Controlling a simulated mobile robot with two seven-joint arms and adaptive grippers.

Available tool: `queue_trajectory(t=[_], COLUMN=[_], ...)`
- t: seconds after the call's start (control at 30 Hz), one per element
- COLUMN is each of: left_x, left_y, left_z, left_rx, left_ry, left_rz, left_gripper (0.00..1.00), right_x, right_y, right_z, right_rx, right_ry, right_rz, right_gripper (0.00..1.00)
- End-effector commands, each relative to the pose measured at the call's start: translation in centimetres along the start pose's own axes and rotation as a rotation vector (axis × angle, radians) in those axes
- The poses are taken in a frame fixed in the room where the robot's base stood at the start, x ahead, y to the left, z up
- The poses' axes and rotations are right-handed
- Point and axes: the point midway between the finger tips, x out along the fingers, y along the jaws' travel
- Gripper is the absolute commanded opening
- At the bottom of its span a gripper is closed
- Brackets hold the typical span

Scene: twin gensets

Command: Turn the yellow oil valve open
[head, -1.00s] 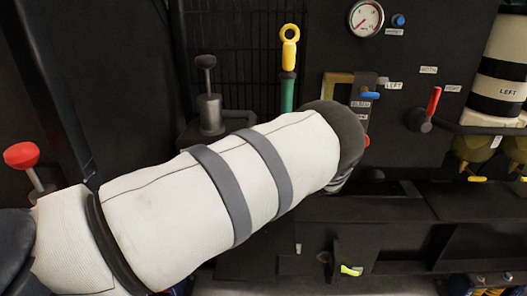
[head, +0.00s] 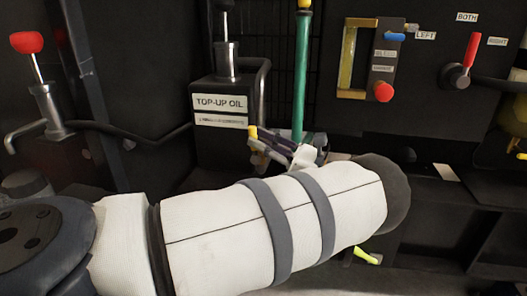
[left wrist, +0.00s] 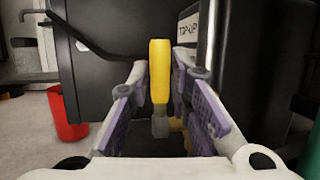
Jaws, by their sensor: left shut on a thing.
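The yellow valve handle (left wrist: 159,72) stands upright between my left gripper's fingers (left wrist: 160,98) in the left wrist view, with a grey stem below it. A small yellow end (head: 253,132) shows at the fingertips in the head view. My left gripper (head: 272,146) is shut on the handle, below the top-up oil box. My white forearm hides the lower part of the valve area. My right gripper is in neither view.
The box with a TOP-UP OIL label (head: 221,101) stands close behind the gripper. A green dipstick tube (head: 301,75) rises beside it. Red-knobbed plunger (head: 27,43) is at left, red selector lever (head: 472,50) at right. A red bucket (left wrist: 67,112) stands on the floor.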

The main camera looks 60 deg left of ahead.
Motion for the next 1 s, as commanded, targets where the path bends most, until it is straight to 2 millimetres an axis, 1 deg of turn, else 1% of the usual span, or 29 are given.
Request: queue_trajectory(t=[0.03,0.3,0.8,0.83,0.87,0.9,0.93,1.0], left_x=[-0.28,-0.48,-0.47,-0.47,-0.47,-0.47,-0.47,-0.48], left_y=[-0.04,-0.09,-0.11,-0.11,-0.11,-0.11,-0.11,-0.11], left_z=[-0.42,-0.19,0.00,0.00,0.00,0.00,-0.01,-0.02], left_rx=[0.007,0.020,0.021,0.021,0.021,0.021,0.021,0.021], left_ry=[-0.025,-0.096,-0.112,-0.112,-0.112,-0.111,-0.111,-0.110], left_rz=[-0.003,-0.007,-0.009,-0.009,-0.009,-0.009,-0.009,-0.009], left_gripper=[0.00,0.00,0.00,0.21,0.28,0.37,0.39,0.39], right_x=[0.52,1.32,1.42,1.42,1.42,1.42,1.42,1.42], right_y=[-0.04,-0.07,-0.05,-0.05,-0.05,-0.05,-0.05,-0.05], right_z=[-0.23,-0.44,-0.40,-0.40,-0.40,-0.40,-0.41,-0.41], right_rx=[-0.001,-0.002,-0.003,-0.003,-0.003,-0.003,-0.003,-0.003], right_ry=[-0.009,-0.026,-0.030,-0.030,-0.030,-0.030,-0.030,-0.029], right_rz=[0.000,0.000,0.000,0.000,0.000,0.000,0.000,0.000], right_gripper=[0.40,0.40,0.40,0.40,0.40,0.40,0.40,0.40])
